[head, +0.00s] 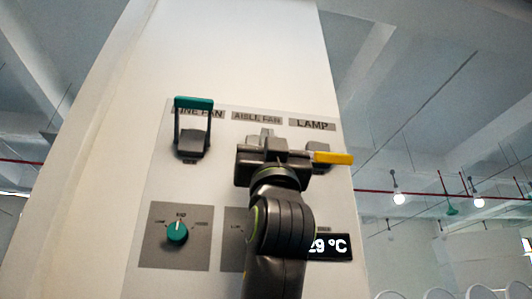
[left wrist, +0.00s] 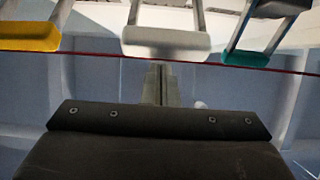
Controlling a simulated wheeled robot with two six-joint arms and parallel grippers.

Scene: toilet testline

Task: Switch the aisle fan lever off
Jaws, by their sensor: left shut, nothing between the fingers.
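The aisle fan lever shows in the left wrist view as a white bar handle (left wrist: 165,44) on two pale arms, at the top middle. In the head view it is mostly or wholly hidden behind my left gripper (head: 265,140), which covers the spot under the "AISLE FAN" label (head: 257,118). In the left wrist view my left gripper's narrow fingers (left wrist: 159,84) are together and empty, just below the white handle in the picture. I cannot tell whether they touch it. My right gripper is not in view.
The line fan lever (head: 194,103), teal-handled, stands raised left on the white panel (head: 230,60). The yellow lamp lever handle (head: 333,158) sticks out close to my left gripper's right side. Below are a teal knob (head: 177,232) and a temperature display (head: 329,246), partly behind my arm.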

